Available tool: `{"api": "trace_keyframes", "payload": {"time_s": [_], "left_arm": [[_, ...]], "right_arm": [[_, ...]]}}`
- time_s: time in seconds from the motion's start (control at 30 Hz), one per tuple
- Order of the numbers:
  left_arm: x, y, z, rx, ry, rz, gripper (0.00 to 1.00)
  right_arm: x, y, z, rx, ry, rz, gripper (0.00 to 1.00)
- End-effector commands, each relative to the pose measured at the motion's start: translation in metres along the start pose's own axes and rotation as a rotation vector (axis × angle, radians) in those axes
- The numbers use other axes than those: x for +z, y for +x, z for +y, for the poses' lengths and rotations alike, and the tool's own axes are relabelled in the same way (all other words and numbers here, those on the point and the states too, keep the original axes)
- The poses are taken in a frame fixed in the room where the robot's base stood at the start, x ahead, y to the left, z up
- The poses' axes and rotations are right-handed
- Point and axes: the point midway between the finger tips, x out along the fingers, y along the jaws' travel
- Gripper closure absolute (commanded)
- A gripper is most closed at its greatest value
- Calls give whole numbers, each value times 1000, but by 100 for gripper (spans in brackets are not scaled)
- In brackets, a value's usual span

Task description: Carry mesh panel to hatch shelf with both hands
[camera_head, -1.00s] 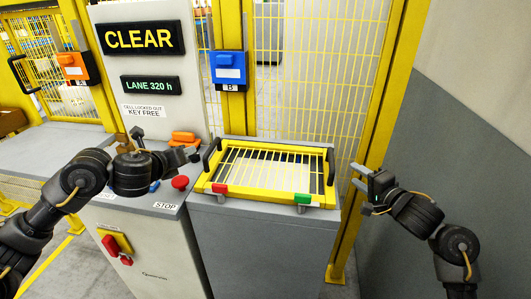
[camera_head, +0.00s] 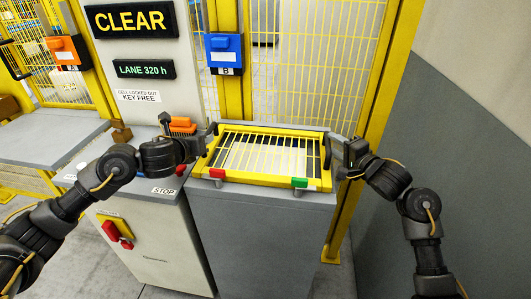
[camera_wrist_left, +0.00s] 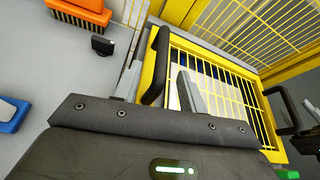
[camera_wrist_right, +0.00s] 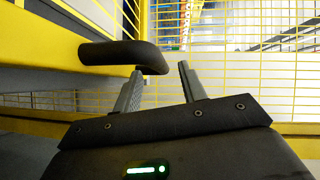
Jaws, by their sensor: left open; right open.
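The mesh panel (camera_head: 258,179), a yellow frame with yellow bars, lies flat on top of the grey cabinet (camera_head: 262,220). It has a black handle on each side. My left gripper (camera_head: 203,135) is open at the left handle; in the left wrist view that handle (camera_wrist_left: 157,62) shows between the two fingers. My right gripper (camera_head: 342,156) is open beside the right end of the panel; in the right wrist view the right handle (camera_wrist_right: 120,55) lies just beyond the fingertips, toward the left finger. Contact cannot be told. I cannot tell which surface is the hatch shelf.
A red clip (camera_head: 217,174) and a green clip (camera_head: 300,183) sit at the panel's front edge. A yellow mesh fence (camera_head: 330,60) stands behind. A control cabinet (camera_head: 150,245) with a red switch is at left, and a grey wall (camera_head: 460,150) at right.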

Motion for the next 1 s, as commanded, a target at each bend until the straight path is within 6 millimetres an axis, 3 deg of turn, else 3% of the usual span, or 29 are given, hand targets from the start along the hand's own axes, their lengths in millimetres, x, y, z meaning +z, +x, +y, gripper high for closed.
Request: {"api": "trace_keyframes", "payload": {"time_s": [0.1, 0.3, 0.7, 1.0], "left_arm": [[0, 19, 0, 1, -1, 0, 58], [0, 38, 0, 0, 0, 0, 58], [1, 44, 0, -1, 1, -2, 58], [1, 43, 0, 0, 0, -2, 95]], "right_arm": [[0, 19, 0, 0, 0, -1, 59], [0, 38, 0, 0, -1, -1, 59], [0, 44, 0, 0, -2, 0, 59], [0, 44, 0, 0, -2, 0, 95]]}}
